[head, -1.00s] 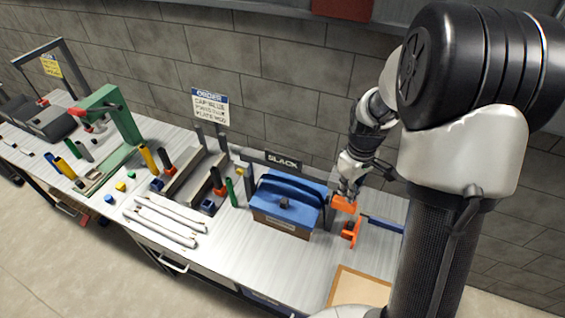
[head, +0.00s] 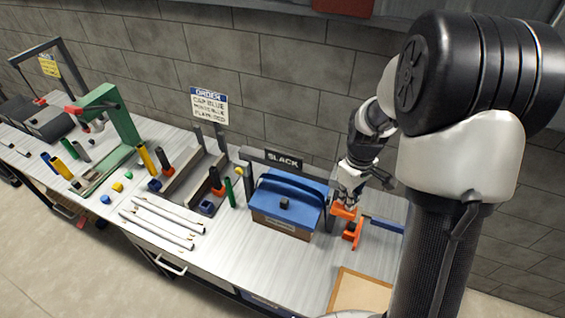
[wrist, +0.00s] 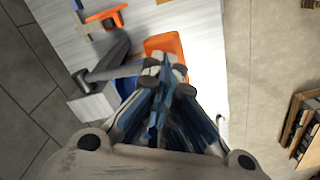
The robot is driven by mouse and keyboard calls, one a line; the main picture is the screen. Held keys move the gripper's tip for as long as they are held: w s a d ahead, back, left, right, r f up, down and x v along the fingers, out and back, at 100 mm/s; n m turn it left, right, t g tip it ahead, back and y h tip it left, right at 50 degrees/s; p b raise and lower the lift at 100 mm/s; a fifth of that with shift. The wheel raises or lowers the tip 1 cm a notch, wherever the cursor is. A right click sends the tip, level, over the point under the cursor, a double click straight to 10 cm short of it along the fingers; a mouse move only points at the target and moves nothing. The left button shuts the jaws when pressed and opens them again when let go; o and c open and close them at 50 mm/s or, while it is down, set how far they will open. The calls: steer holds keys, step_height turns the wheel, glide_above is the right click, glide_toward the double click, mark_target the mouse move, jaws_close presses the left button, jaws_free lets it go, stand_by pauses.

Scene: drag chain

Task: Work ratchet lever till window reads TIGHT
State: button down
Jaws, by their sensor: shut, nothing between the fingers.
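The dark window sign (head: 284,159) stands behind the blue-lidded box (head: 285,198) and reads SLACK. An orange lever end (head: 344,211) sits just right of the box, by the dark upright. My gripper (head: 347,199) is directly above it, pointing down. In the wrist view my gripper (wrist: 166,70) has its fingers together with nothing between them. The orange lever end (wrist: 165,44) lies right at the fingertips; whether they touch it I cannot tell.
A separate orange tool (head: 352,233) lies in front of the lever, with a blue bar (head: 385,224) to its right. A wood-edged tray (head: 358,292) is at the front.

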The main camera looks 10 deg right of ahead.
mark_target(344, 209)
steer(key=shift+s+a+f+b, duration=0.15)
steer(key=shift+f+b, duration=0.1)
steer(key=shift+f, duration=0.15)
steer(key=shift+s+a+f+b, duration=0.1)
steer(key=shift+s+f+b, duration=0.1)
steer(key=shift+f, duration=0.15)
steer(key=shift+s+a+f+b, duration=0.1)
steer(key=shift+s+f+b, duration=0.05)
steer(key=shift+f+b, duration=0.8)
step_height(344, 209, up, 14)
steer(key=p, duration=1)
stand_by(0.4)
